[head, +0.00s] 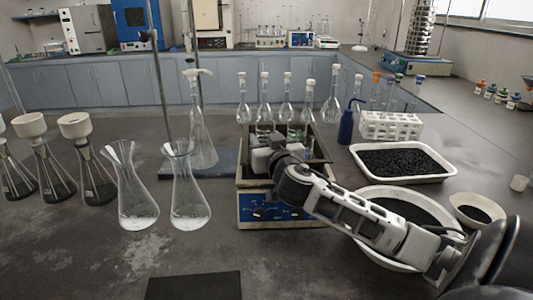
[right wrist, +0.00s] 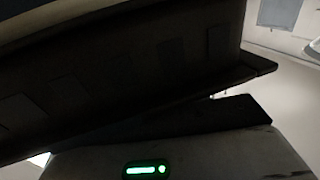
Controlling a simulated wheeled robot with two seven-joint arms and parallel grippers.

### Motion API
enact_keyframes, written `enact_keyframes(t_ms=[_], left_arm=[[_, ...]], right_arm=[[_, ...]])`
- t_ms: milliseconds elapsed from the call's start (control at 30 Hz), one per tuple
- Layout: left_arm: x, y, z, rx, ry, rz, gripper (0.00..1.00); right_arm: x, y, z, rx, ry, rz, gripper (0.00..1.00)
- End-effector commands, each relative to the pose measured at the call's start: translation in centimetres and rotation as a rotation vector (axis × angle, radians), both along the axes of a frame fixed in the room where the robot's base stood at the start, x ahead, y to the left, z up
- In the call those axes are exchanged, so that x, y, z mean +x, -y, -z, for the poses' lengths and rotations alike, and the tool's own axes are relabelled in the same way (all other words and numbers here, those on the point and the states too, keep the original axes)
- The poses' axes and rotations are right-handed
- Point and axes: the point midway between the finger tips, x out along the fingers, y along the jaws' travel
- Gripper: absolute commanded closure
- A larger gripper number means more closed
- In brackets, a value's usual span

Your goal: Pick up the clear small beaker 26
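I cannot make out a clear small beaker for certain in either view. My right gripper (head: 264,155) reaches in from the right, over the open box-shaped device (head: 257,213) with a blue front panel. Its fingers are down at the device's opening, and I cannot tell whether they are open or shut or hold anything. The gripper and arm hide part of the device's inside. The right wrist view is dark, with a green-lit display at the bottom and no clear fingertips. My left gripper is not in view.
Two conical flasks (head: 136,195) stand left of the device, with several funnel-topped flasks farther left. Stoppered volumetric flasks (head: 287,95) stand behind it. A blue bottle (head: 346,127), a white rack (head: 391,126) and a tray of black granules (head: 403,163) are at right. A dark mat (head: 194,286) lies in front.

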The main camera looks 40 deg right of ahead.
Motion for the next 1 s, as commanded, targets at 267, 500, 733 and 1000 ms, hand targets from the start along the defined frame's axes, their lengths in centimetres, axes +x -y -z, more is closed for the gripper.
enact_keyframes(t_ms=[267, 500, 733, 1000], left_arm=[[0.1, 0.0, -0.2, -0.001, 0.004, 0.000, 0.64], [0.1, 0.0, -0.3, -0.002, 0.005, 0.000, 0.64], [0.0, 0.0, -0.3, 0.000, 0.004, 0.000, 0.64], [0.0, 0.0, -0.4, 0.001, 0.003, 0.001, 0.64]], right_arm=[[0.0, 0.0, 0.0, 0.001, 0.000, 0.000, 0.80], [0.0, 0.0, -0.4, 0.001, 0.002, 0.000, 0.80], [0.0, 0.0, -1.8, 0.001, 0.004, -0.001, 0.80], [-1.0, -0.5, -4.4, 0.001, 0.004, -0.002, 0.80]])
